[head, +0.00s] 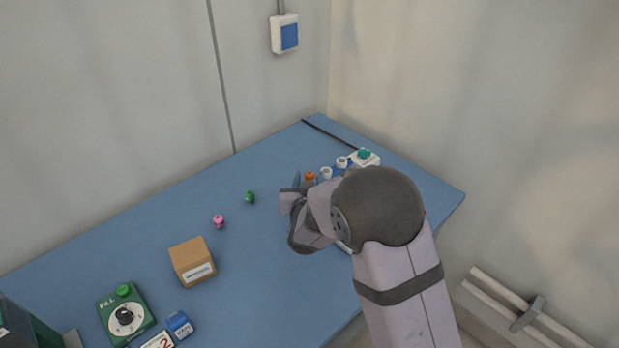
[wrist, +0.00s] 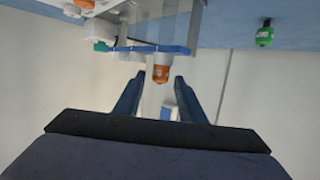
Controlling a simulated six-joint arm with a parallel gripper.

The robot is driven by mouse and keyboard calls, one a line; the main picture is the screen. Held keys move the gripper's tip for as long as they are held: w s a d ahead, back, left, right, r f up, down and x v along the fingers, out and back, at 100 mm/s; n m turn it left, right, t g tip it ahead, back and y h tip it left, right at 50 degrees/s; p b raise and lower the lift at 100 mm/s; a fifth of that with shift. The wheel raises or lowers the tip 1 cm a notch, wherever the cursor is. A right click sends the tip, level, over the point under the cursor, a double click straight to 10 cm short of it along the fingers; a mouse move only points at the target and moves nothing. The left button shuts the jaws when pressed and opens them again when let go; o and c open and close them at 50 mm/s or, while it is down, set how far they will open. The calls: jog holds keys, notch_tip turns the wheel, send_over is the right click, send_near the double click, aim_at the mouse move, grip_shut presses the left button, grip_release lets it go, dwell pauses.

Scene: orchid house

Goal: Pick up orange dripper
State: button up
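The orange dripper (head: 310,176) stands at the near left end of a row on the blue table, just past my gripper in the head view. In the wrist view the orange dripper (wrist: 161,73) sits at the edge of a blue rack (wrist: 150,49), between and slightly beyond the fingertips. My gripper (wrist: 158,80) is open, with one dark blue finger on each side of the dripper's line and a visible gap to both. In the head view my gripper (head: 297,182) is partly hidden by my wrist.
White cups (head: 326,172) and a white block with a teal knob (head: 365,158) stand close behind the dripper. A green dripper (head: 250,197), a pink one (head: 218,221) and a cardboard box (head: 193,262) are to the left. A green timer (head: 126,315) is at front left.

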grip_shut()
jog(key=shift+r, duration=0.15)
notch_tip(320, 180, up, 10)
dwell(0.4)
